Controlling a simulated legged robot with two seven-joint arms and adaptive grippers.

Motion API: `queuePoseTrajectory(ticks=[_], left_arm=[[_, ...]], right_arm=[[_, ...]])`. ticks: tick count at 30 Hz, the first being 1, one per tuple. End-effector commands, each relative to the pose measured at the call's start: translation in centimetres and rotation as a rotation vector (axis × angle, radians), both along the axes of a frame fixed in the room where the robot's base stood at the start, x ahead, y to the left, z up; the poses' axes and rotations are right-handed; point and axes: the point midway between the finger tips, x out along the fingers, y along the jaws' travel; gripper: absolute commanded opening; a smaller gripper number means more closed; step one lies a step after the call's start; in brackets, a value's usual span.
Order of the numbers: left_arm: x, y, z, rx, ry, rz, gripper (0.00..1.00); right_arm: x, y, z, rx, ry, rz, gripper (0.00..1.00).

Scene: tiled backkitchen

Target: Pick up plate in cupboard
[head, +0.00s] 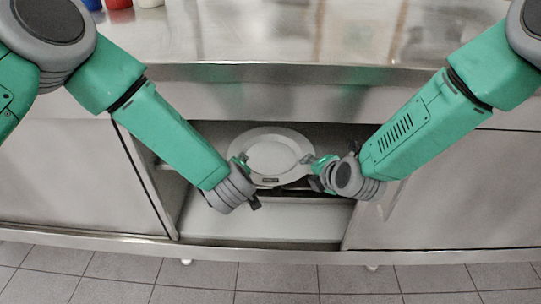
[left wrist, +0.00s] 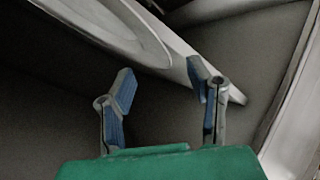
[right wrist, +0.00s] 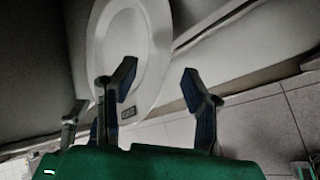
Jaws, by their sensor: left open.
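A white round plate (head: 275,152) with a small dark label on its lower rim is inside the open cupboard, its face toward the head camera. My left gripper (head: 249,182) is at the plate's lower left rim, its fingers apart. In the left wrist view, the plate (left wrist: 112,24) runs along the top, beyond the parted fingers (left wrist: 161,75). My right gripper (head: 312,172) is at the right rim. In the right wrist view, its fingers (right wrist: 159,78) are apart and the plate's edge (right wrist: 160,50) shows between them. I cannot tell whether either gripper touches the plate.
A steel counter (head: 270,45) overhangs the cupboard. Sliding doors stand at the left (head: 70,180) and right (head: 450,190) of the opening. A pale lower shelf (head: 255,225) is bare. Dark items under the plate are unclear. Several coloured containers (head: 118,4) stand on the counter at the back left.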

Motion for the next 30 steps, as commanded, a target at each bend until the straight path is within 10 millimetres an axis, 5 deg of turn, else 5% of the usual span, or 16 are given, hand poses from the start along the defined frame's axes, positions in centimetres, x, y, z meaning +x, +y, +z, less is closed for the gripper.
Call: queuePoseTrajectory(ticks=[9,20,24,30], left_arm=[[3.0,0.6,-2.1,0.001,-0.001,-0.001,0.46],[3.3,0.7,-2.3,0.001,-0.001,-0.001,0.46],[3.3,0.7,-2.3,0.000,-0.001,0.000,0.00],[3.3,0.7,-2.4,0.002,0.002,0.000,0.00]], right_arm=[[2.6,1.1,-2.4,0.001,0.001,-0.002,0.40],[2.9,1.3,-2.5,0.000,-0.001,-0.001,0.40],[2.9,1.3,-2.6,-0.001,0.000,-0.001,0.00],[2.9,1.2,-2.7,-0.002,0.002,-0.001,0.00]])
